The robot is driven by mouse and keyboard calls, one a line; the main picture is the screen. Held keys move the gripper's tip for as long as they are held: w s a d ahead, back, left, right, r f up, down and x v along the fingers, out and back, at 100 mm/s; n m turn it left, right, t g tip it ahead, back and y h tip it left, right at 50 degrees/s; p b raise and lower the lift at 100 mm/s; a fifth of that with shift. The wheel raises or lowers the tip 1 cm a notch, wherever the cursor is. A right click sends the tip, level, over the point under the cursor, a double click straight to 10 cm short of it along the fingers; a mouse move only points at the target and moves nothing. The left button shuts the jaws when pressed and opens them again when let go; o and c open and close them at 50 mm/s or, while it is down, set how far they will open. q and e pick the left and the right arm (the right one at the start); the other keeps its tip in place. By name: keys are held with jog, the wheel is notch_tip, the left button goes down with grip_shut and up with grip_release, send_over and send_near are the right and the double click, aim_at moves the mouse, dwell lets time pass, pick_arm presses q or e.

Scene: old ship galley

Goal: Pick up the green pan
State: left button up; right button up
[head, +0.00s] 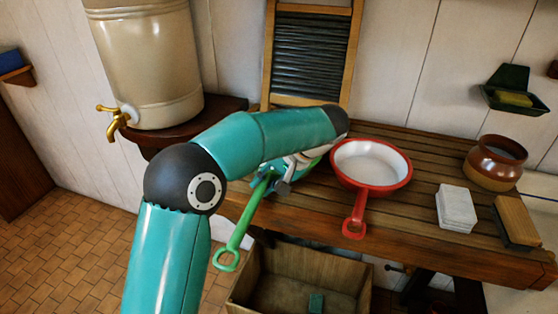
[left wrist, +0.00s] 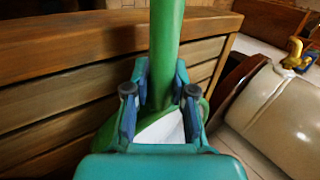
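The green pan sits at the left end of the slatted wooden counter. Its long green handle (head: 240,228) sticks out past the counter's edge, toward the lower left. Most of its bowl is hidden behind my left arm in the head view. My left gripper (head: 282,182) is at the handle near the bowl. In the left wrist view, the fingers of my left gripper (left wrist: 161,82) close in on both sides of the green handle (left wrist: 167,35), and part of the pan's white inside shows below. My right gripper is not in view.
A red pan (head: 372,163) sits just right of the green one. A brown pot (head: 495,163), a white block (head: 456,208) and a brush-like block (head: 516,221) are farther right. A cream water tank (head: 150,65) stands left, and a wooden crate (head: 300,258) is below.

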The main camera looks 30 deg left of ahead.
pick_arm(q)
grip_shut()
jog(key=shift+r, duration=0.15)
